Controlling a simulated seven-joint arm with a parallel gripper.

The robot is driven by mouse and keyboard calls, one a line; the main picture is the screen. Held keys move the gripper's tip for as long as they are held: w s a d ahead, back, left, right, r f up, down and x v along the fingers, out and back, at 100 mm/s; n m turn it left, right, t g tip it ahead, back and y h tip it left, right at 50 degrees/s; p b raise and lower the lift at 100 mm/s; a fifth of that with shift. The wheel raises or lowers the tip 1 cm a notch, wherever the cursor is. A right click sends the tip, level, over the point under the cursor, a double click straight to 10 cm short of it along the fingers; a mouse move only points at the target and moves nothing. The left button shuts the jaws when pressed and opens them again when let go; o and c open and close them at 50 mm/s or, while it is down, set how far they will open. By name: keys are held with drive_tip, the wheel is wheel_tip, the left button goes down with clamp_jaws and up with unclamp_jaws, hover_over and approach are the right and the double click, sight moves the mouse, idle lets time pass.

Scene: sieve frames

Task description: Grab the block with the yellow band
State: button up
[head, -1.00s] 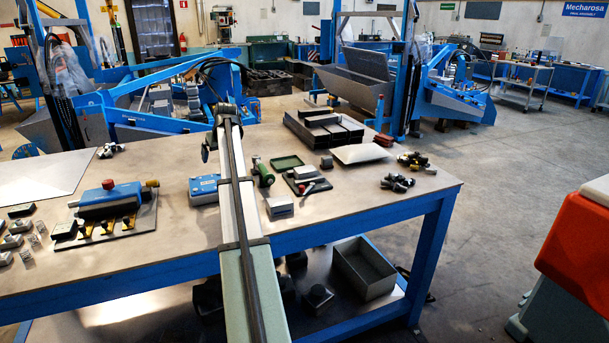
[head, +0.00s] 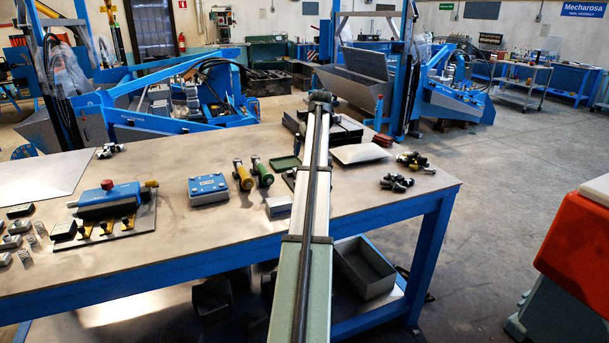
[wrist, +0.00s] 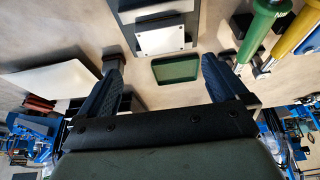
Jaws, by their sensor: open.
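I cannot make out a yellow band on any block in either view. My gripper (wrist: 170,62) is open and empty in the wrist view, its two dark fingers spread wide above the table. A shallow green tray (wrist: 176,70) lies below, between the fingertips; it also shows in the head view (head: 284,163). In the head view my arm hides much of the area around that board, and the fingers cannot be made out.
A grey block (head: 278,206) is near the front edge. A white pad (head: 360,153) and black fittings (head: 397,182) lie right. A blue fixture (head: 110,196) and several small blocks are left.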

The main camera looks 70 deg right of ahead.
drive_tip(key=x, duration=1.2)
drive_tip(key=shift+w+f, duration=0.2)
drive_tip(key=shift+f, duration=0.15)
drive_tip(key=shift+c, duration=0.3)
drive_tip(key=shift+r, duration=0.1)
drive_tip(key=c, duration=1.1)
